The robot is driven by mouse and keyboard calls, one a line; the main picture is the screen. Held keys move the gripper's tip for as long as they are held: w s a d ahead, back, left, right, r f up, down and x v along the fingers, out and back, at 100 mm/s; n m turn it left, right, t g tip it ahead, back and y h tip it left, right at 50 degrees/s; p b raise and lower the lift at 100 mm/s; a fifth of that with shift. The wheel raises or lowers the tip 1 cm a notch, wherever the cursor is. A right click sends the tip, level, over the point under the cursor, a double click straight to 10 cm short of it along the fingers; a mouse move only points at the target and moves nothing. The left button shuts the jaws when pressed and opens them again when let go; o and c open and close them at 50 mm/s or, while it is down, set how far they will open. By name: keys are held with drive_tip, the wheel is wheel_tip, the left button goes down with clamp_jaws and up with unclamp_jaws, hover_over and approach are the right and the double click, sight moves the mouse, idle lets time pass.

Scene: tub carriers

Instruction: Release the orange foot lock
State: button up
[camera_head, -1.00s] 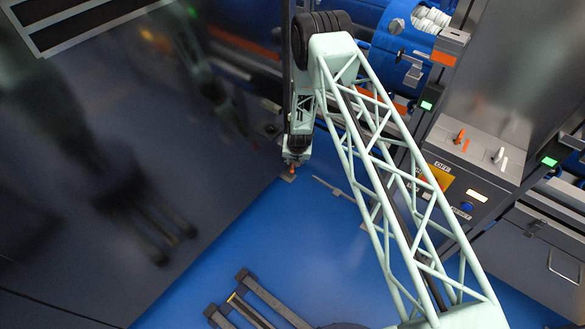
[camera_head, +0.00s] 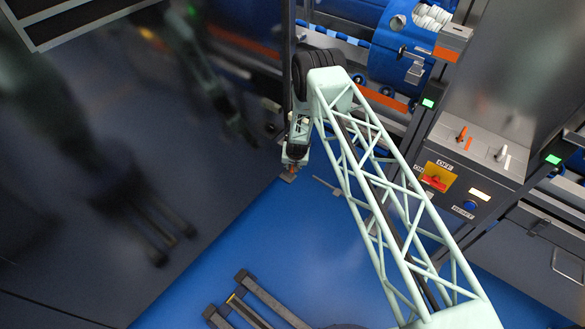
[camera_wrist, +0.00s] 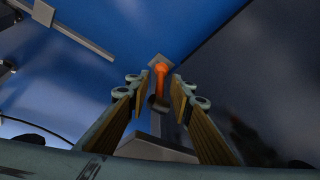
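The orange foot lock (camera_wrist: 160,72) is a small orange lever on a grey plate, low at the foot of the dark wall. In the wrist view it stands between and just beyond my two open fingers, with a gap on each side. In the head view the foot lock (camera_head: 291,170) shows as a small orange spot above its grey plate. My gripper (camera_head: 293,158) is directly above it there, small and partly hidden by my wrist. In the wrist view my gripper (camera_wrist: 158,90) has its padded fingers apart, holding nothing.
A dark reflective wall (camera_head: 90,160) rises close at the left. A control panel (camera_head: 455,175) with a red-and-yellow switch stands at the right. A blue drum (camera_head: 400,45) is at the back. The blue floor (camera_head: 270,235) is mostly clear in the middle.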

drive_tip(key=shift+w+f, duration=0.25)
drive_tip(key=shift+f, duration=0.4)
drive_tip(key=shift+c, duration=0.9)
drive_tip(key=shift+a, duration=0.1)
clamp_jaws()
drive_tip(key=shift+w+b, duration=0.1)
drive_tip(key=shift+b, duration=0.25)
